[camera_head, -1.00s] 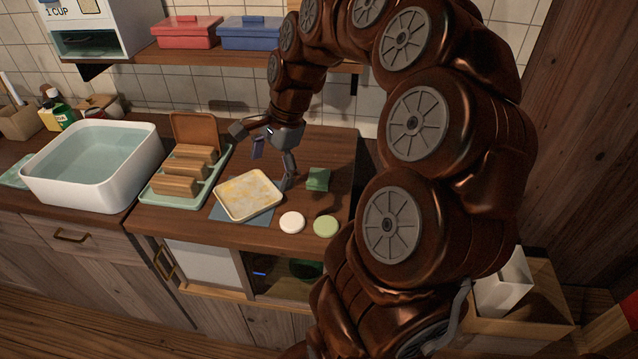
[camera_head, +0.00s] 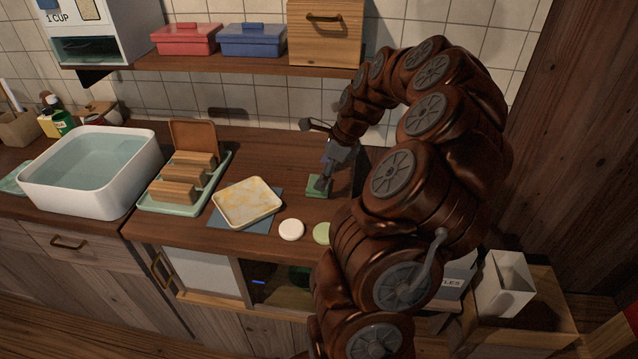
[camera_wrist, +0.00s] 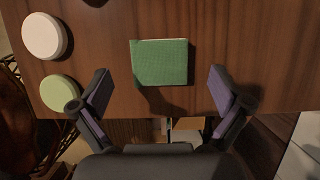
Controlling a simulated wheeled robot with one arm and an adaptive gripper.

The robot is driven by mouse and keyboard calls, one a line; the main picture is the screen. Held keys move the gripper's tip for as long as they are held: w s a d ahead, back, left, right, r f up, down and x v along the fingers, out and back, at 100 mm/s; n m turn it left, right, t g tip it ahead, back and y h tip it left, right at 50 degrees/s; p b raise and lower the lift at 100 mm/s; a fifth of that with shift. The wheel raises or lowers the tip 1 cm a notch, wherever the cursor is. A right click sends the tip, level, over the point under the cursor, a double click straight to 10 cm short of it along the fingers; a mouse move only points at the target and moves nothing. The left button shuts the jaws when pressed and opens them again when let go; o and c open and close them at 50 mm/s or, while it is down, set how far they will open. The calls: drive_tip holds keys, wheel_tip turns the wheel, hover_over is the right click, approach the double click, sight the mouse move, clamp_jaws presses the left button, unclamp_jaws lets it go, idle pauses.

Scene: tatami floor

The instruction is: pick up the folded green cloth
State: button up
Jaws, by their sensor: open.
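The folded green cloth (camera_head: 316,187) lies flat on the wooden counter, right of the yellow-topped tray. In the wrist view the cloth (camera_wrist: 160,62) is a near-square green pad, just beyond the fingertips and roughly centred between them. My gripper (camera_wrist: 162,85) is open and empty, with one purple-padded finger on each side. In the head view my gripper (camera_head: 324,182) is right over the cloth and hides part of it. I cannot tell the exact height of the fingertips above the counter.
A white disc (camera_head: 291,230) and a pale green disc (camera_head: 322,233) lie near the counter's front edge. The yellow-topped tray (camera_head: 247,202) sits on a blue mat left of the cloth. A green tray (camera_head: 146,205) with wooden blocks and a white water basin (camera_head: 60,195) stand further left.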

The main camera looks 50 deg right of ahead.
drive_tip(key=shift+x, duration=1.55)
drive_tip(key=shift+s+d, duration=0.15)
drive_tip(key=c, duration=1.1)
drive_tip(key=shift+r, duration=1.55)
drive_tip(key=shift+r+b, duration=0.2)
drive_tip(key=shift+b, duration=0.1)
drive_tip(key=s+a, duration=0.2)
drive_tip(key=a, duration=0.2)
drive_tip(key=s+a+r+b, duration=0.1)
drive_tip(key=s+a, duration=0.2)
drive_tip(key=a, duration=0.2)
drive_tip(key=s+a+b, duration=0.1)
drive_tip(key=s+a, duration=0.1)
drive_tip(key=a, duration=0.3)
drive_tip(key=shift+s+a+r, duration=0.15)
drive_tip(key=shift+r, duration=0.05)
